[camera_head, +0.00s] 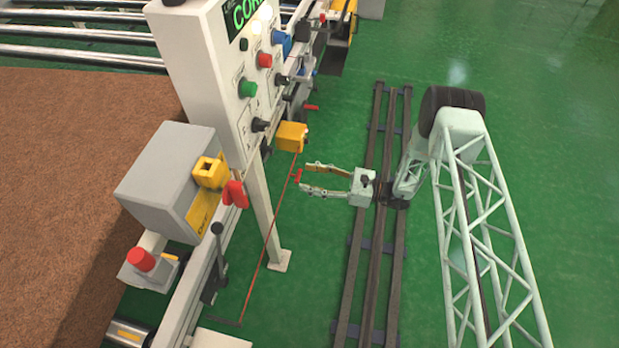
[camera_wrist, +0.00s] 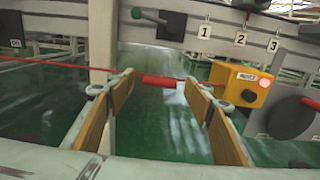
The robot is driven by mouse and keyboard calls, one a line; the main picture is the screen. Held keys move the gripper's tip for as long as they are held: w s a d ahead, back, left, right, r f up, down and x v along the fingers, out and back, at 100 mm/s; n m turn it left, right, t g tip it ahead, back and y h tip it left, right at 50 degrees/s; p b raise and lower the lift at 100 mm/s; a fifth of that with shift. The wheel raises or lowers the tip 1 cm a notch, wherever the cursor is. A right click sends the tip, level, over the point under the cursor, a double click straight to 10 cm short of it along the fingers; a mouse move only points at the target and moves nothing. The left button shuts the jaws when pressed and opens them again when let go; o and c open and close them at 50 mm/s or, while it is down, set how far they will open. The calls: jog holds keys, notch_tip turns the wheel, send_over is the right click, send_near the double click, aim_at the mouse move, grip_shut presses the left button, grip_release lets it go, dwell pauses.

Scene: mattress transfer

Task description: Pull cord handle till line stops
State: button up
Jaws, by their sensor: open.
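The red cord handle (camera_head: 297,175) hangs on a thin red cord (camera_head: 270,231) beside the machine. The cord runs from near a yellow box (camera_head: 291,136) down to the lower left. My gripper (camera_head: 306,177) is open, with its two fingers pointing left at the handle. In the wrist view the handle (camera_wrist: 163,81) is a red bar lying across the gap between my fingertips (camera_wrist: 160,76), and the cord (camera_wrist: 45,65) leads off to the left. I cannot tell whether a finger touches the handle.
A white control panel (camera_head: 212,60) with coloured buttons stands on a white post (camera_head: 266,215) left of the handle. A grey box (camera_head: 165,180) with a red lever (camera_head: 236,194) is farther left. Dark floor rails (camera_head: 374,240) run under my arm. Green floor (camera_head: 560,160) is clear on the right.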

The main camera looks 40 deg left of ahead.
jog(key=v, duration=1.2)
dwell(0.6)
jog(key=shift+r, duration=0.1)
